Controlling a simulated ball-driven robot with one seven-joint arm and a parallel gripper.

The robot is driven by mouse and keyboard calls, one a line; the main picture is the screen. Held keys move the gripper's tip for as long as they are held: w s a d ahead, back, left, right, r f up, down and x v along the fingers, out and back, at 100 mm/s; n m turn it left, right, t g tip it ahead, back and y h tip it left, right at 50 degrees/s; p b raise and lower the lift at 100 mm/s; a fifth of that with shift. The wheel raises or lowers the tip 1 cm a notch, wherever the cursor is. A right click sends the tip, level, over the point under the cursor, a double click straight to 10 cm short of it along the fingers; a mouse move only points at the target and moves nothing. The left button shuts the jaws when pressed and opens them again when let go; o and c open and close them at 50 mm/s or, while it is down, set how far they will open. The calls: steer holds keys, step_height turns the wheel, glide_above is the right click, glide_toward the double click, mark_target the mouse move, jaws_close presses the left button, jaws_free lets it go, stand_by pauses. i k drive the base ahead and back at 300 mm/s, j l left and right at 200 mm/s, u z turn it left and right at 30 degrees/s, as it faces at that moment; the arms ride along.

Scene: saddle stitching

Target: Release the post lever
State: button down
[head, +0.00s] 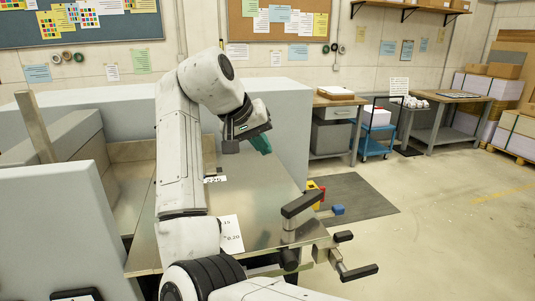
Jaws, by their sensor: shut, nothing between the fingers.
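A lever with a thick black handle (302,204) sits on top of a short metal post at the front right corner of the metal worktable (262,190). Its handle points up and to the right. My gripper (261,143) hangs over the far part of the table, above and to the left of the lever and clear of it. Its teal fingers are together with nothing seen between them. My arm hides part of the table's left side.
Near the post are a blue knob (338,210), a smaller black handle (344,236) and a black-gripped crank (358,272). A yellow and red box (314,194) stands behind. Grey machine housings flank the table. Open floor and a dark mat (350,196) lie right.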

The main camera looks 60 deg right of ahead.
mark_target(289, 212)
steer(key=k, duration=1)
